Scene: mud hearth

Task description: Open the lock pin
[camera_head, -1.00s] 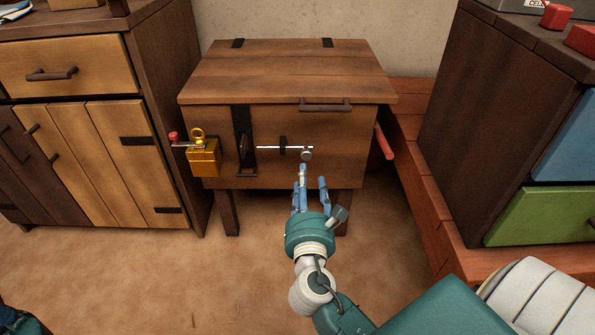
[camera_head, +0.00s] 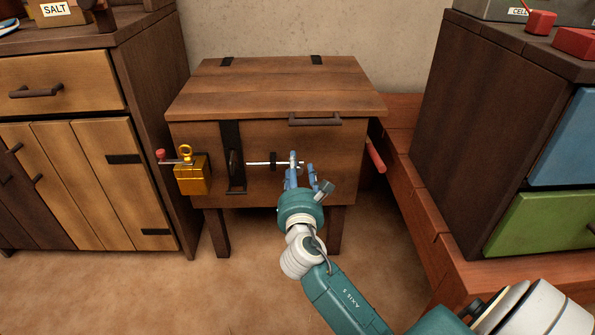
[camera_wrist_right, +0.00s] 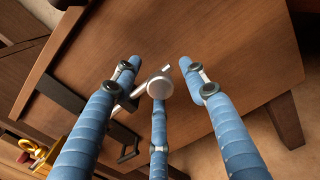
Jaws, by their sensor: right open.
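The lock pin is a thin silver rod (camera_head: 262,163) lying level across the front of a wooden chest (camera_head: 270,88). It passes through a small dark bracket (camera_head: 273,160), with its left end at the black hasp strap (camera_head: 231,145). In the wrist view, its round silver knob (camera_wrist_right: 160,88) is between the fingertips of my right gripper (camera_wrist_right: 152,75). The three blue fingers are spread apart, and I cannot tell whether any touches the knob. In the head view, the right gripper (camera_head: 299,164) is at the pin's right end and hides the knob. My left gripper is out of view.
A yellow padlock-like block (camera_head: 192,174) with a ring sits left of the hasp. A dark handle (camera_head: 315,120) is on the lid edge, and a red lever (camera_head: 375,156) is on the right side. Cabinets flank the chest; the floor in front is clear.

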